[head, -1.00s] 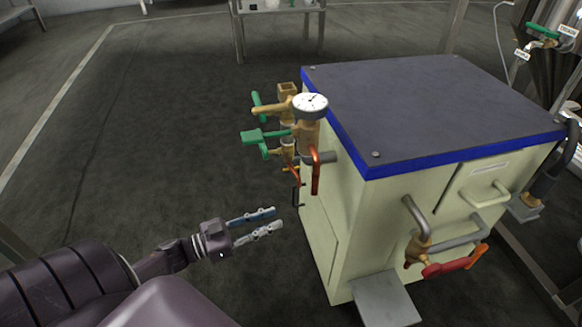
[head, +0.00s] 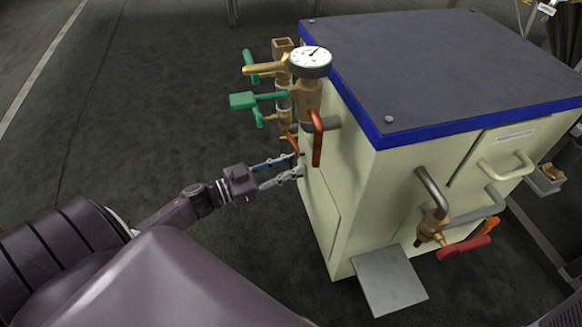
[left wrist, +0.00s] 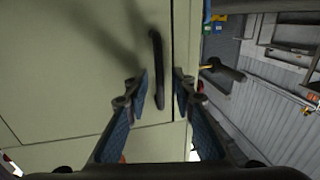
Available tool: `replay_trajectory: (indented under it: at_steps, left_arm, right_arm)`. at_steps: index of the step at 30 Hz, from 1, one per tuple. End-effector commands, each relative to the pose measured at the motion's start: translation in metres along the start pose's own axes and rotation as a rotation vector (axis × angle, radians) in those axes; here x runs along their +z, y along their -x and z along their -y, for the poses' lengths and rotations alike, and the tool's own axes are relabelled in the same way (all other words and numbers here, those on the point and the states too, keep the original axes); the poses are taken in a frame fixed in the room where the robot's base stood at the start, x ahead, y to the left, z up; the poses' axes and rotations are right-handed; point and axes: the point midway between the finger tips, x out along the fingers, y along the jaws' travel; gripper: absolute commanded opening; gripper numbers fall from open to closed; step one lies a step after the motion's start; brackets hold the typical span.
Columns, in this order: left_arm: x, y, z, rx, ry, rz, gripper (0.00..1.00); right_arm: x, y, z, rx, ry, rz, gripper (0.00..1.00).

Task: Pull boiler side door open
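The boiler (head: 350,215) is a cream box with a dark, blue-edged top. Its side door (head: 319,205) is on the left face and looks shut. In the left wrist view the door (left wrist: 70,70) fills the left half, with a black vertical bar handle (left wrist: 157,68) near its edge. My left gripper (head: 298,164) is at the far end of that face in the head view, hiding the handle there. In the wrist view its two fingers (left wrist: 162,88) are apart, with the lower handle appearing between them; contact cannot be told. My right gripper is not in view.
A pressure gauge (head: 311,61), brass valves with green levers (head: 258,99) and a red-handled pipe (head: 317,138) stick out just above my left gripper. A metal plate (head: 390,280) juts out low at the front. The floor to the left is clear.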

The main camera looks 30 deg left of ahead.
Motion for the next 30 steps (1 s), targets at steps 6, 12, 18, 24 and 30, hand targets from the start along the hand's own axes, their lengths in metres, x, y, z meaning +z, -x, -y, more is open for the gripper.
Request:
replay_trajectory:
  at_steps: [6, 12, 18, 24, 30]
  left_arm:
    - [-0.0004, -0.0002, -0.0001, 0.000, 0.000, 0.000, 0.22]
    - [-0.0003, 0.0000, -0.0001, 0.000, -0.001, 0.000, 0.00]
    - [-0.0002, 0.0001, -0.0001, 0.000, -0.001, 0.000, 0.00]
    - [-0.0002, 0.0002, 0.0000, 0.000, 0.000, 0.001, 0.00]
    - [-0.0016, 0.0053, 0.0032, -0.017, 0.001, 0.002, 0.00]
  right_arm:
    - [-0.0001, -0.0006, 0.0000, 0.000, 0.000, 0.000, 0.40]
    - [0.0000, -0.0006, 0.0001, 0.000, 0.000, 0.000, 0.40]
    - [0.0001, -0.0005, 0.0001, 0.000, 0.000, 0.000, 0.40]
    - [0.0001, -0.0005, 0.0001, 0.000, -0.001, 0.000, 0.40]
    - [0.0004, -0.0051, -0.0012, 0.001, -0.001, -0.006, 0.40]
